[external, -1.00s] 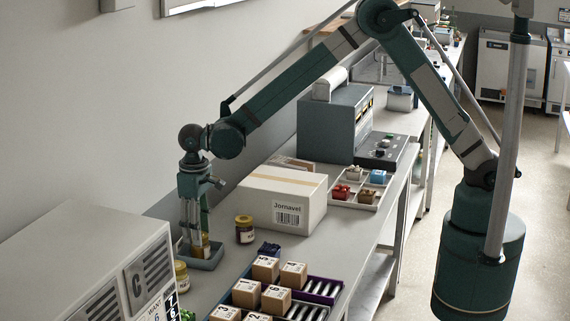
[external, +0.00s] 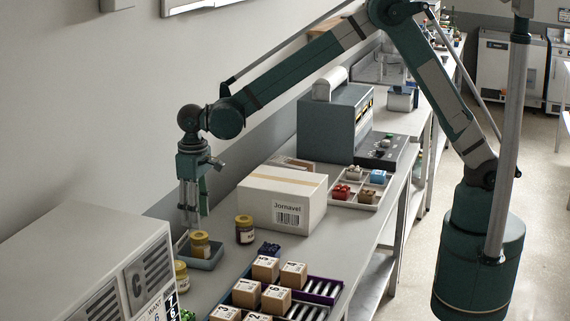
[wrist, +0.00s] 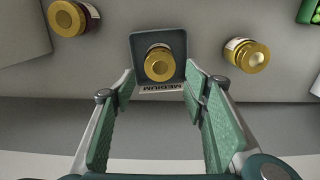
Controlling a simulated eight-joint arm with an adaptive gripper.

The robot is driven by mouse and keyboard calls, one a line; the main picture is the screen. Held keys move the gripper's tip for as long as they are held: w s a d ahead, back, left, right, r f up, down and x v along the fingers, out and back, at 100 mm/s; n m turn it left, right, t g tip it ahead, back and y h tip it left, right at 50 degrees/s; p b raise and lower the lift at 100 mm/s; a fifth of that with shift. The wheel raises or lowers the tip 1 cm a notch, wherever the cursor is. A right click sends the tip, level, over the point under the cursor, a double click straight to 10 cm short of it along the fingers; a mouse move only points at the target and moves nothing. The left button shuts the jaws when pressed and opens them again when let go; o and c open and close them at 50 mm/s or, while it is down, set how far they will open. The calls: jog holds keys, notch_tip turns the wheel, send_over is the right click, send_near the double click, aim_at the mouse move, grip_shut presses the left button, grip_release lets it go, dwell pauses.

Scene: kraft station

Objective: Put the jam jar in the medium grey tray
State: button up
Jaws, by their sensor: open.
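A jam jar with a gold lid (external: 200,243) stands upright inside the medium grey tray (external: 214,262). In the wrist view, the jar's gold lid (wrist: 159,64) is near the middle of the tray (wrist: 174,40), beside a label reading MEDIUM (wrist: 160,88). My gripper (external: 192,226) is open and empty, above and slightly behind the jar. In the wrist view, the fingers of my gripper (wrist: 160,92) are spread wide, with the jar beyond their tips and not touching them.
Another gold-lidded jar (external: 245,230) stands right of the tray, near the Jornavel box (external: 283,200). A third jar (external: 181,276) stands in front, beside the grey cabinet (external: 95,265). Several small numbered boxes (external: 265,268) sit on a roller rack to the right.

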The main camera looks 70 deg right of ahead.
dwell(0.4)
jog(key=s+d+r+t, duration=0.3)
jog(key=s+d+r, duration=1.4)
jog(key=d+r, duration=0.3)
jog(key=s+d+t, duration=0.1)
jog(key=s+d, duration=0.3)
jog(key=s, duration=0.4)
jog(key=s+d+f+t, duration=0.1)
jog(key=s+d, duration=0.4)
jog(key=s, duration=0.3)
jog(key=s+d+f+t, duration=0.1)
jog(key=s+d+t, duration=0.1)
jog(key=s+d, duration=0.3)
jog(key=s, duration=0.3)
jog(key=shift+f, duration=0.15)
